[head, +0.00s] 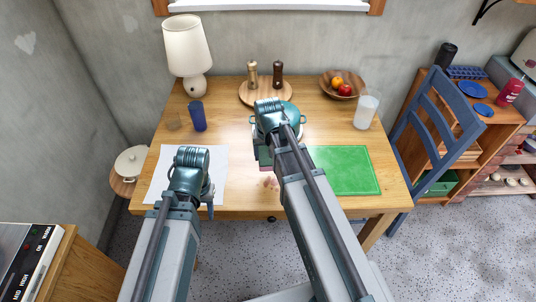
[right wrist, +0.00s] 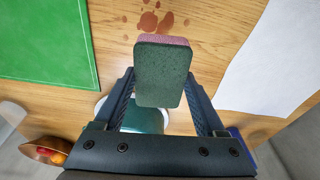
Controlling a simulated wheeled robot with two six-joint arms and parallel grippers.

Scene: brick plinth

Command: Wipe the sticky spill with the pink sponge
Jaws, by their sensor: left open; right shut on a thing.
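The pink sponge (right wrist: 163,75) has a dark green scouring face and a pink layer. My right gripper (right wrist: 161,80) is shut on it, one finger at each side. In the head view a small part of the sponge (head: 265,157) shows below my right wrist. The sticky spill (right wrist: 156,21) is a group of reddish-brown blotches on the wooden table, close by the sponge in the right wrist view. It also shows faintly in the head view (head: 268,183), partly hidden by my right arm.
The wooden table (head: 240,200) holds a green mat (head: 345,170) right of the spill and a white sheet (head: 218,160) left. A teal pot (head: 291,112) stands behind my right wrist. A blue cup (head: 198,116), lamp (head: 188,45), fruit bowl (head: 341,85) and frosted cup (head: 366,110) stand further back.

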